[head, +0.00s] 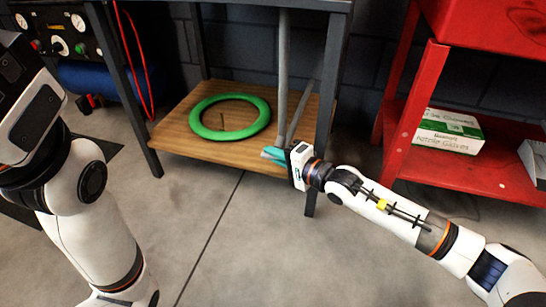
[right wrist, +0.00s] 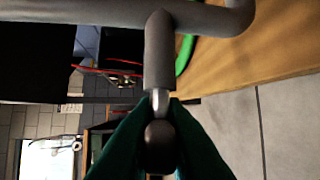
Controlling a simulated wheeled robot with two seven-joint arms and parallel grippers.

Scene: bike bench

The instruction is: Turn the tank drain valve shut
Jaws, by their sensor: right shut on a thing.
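A blue tank (head: 95,78) lies under the gauge panel at the far left in the head view. A small red and dark fitting (head: 88,102) shows at its lower side; I cannot tell whether it is the drain valve or how it is turned. My right gripper (head: 272,154) is at the front edge of the wooden shelf, far right of the tank. In the right wrist view its teal fingers (right wrist: 158,130) are shut on the dark rounded end (right wrist: 160,145) of a grey tube (right wrist: 160,50). My left arm is at the left; its fingertips are out of view.
A green ring (head: 230,134) lies on the wooden shelf (head: 180,125). A dark table leg (head: 325,110) stands beside my right gripper. A red hose (head: 135,60) hangs at the left. A red rack (head: 405,130) holds a glove box (head: 448,130). The middle floor is clear.

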